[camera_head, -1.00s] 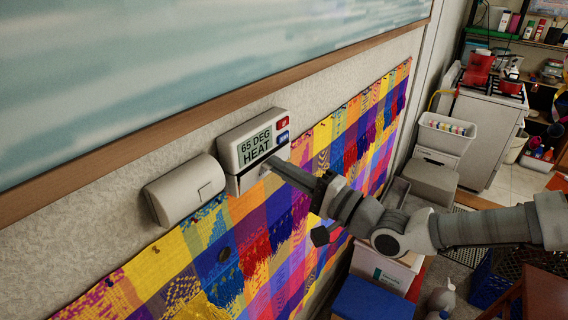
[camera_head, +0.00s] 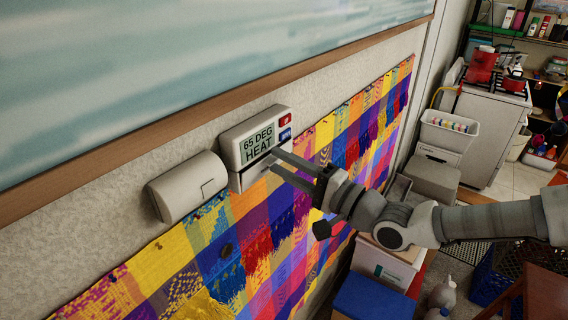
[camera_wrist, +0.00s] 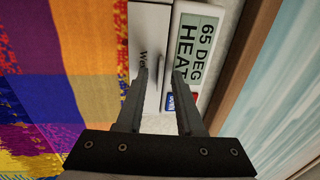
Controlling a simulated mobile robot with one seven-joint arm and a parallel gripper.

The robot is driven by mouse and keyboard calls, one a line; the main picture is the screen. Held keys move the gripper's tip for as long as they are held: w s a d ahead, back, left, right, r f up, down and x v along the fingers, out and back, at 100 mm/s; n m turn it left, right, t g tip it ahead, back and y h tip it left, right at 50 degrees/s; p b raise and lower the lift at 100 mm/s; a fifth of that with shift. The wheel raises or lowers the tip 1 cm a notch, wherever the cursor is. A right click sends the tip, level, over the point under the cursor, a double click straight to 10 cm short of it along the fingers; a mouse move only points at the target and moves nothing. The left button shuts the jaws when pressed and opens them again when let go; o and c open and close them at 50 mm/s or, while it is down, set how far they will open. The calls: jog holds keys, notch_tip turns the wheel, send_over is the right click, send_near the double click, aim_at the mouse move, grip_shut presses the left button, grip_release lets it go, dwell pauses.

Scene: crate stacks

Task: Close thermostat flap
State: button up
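The thermostat (camera_head: 238,140) is a white box on the wall in the head view, its display reading "65 DEG HEAT". It also shows in the wrist view (camera_wrist: 196,50). Its flap (camera_head: 249,176) is the white lower strip below the display, partly behind my fingers. In the wrist view the flap (camera_wrist: 150,28) shows as a pale strip with partly hidden lettering, beside the display. It looks roughly level with the front, but I cannot tell whether it is fully shut. My gripper (camera_head: 272,158) is open and empty, fingertips close before the flap; contact is unclear. The wrist view shows both fingers (camera_wrist: 160,72) apart.
A white rounded box (camera_head: 187,187) is on the wall just left of the thermostat. A wooden picture frame (camera_head: 130,144) runs above, and a colourful woven cloth (camera_head: 270,220) hangs below. Boxes and a blue lid (camera_head: 372,300) lie lower right.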

jog(key=shift+d, duration=0.1)
jog(key=b+v, duration=0.5)
jog(key=v, duration=1.2)
jog(key=shift+b, duration=0.4)
jog(key=shift+s+d, duration=0.1)
jog(key=shift+d, duration=0.05)
